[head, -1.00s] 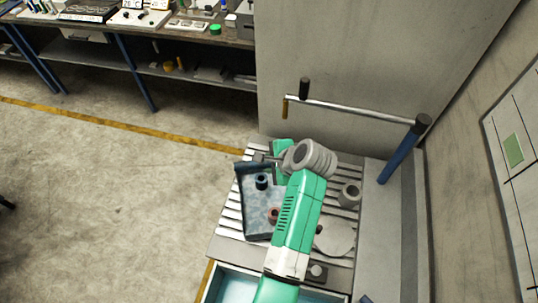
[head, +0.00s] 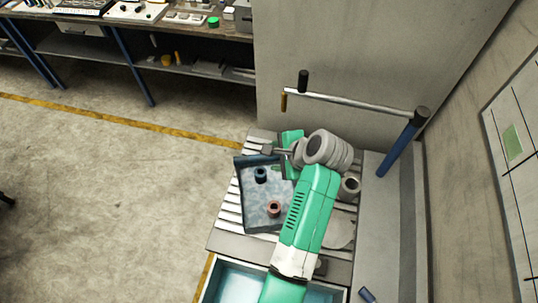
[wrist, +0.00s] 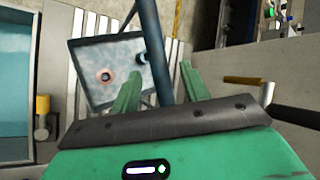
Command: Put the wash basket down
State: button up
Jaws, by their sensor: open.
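The wash basket (head: 247,215) is a shallow blue-grey tray on the slatted top, left of my arm. It holds a dark blue ring-like part (head: 261,174) and a copper-coloured one (head: 274,208). In the wrist view the basket (wrist: 88,42) lies beyond my fingers, and a dark blue bar (wrist: 150,35), which looks like its handle, runs down between them. My gripper (wrist: 160,74) is open, with one green finger on each side of the bar. Whether a finger touches the bar cannot be told. In the head view the fingertips are hard to make out.
A water-filled basin (head: 235,283) lies in front of the slatted top (head: 228,205). A grey ring-like part (head: 350,187) and a round plate (head: 340,230) are at the right. A blue post with a metal crossbar (head: 350,102) stands behind. Open floor lies left.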

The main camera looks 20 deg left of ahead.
jog(key=v, duration=0.7)
jog(key=shift+r, duration=0.1)
jog(key=w+d+r+n+t+h, duration=0.1)
jog(key=d+r+n+t, duration=0.1)
jog(key=r+t, duration=0.35)
jog(key=d+r+n+t+h, duration=0.1)
jog(key=d+r+n+t, duration=0.1)
jog(key=r, duration=0.7)
jog(key=w+d+r+n+t+h, duration=0.15)
jog(key=r+t, duration=0.25)
jog(key=r, duration=0.4)
jog(key=s+d+r+n+t+h, duration=0.2)
jog(key=s+r+t, duration=0.3)
jog(key=s+r, duration=0.4)
jog(key=s+d+r+n+t+h, duration=0.2)
jog(key=s+r+t, duration=0.3)
jog(key=s+r, duration=0.4)
notch_tip(320, 180, up, 4)
jog(key=shift+d+f+n, duration=0.15)
jog(key=shift+d+n, duration=0.25)
jog(key=shift+n, duration=0.25)
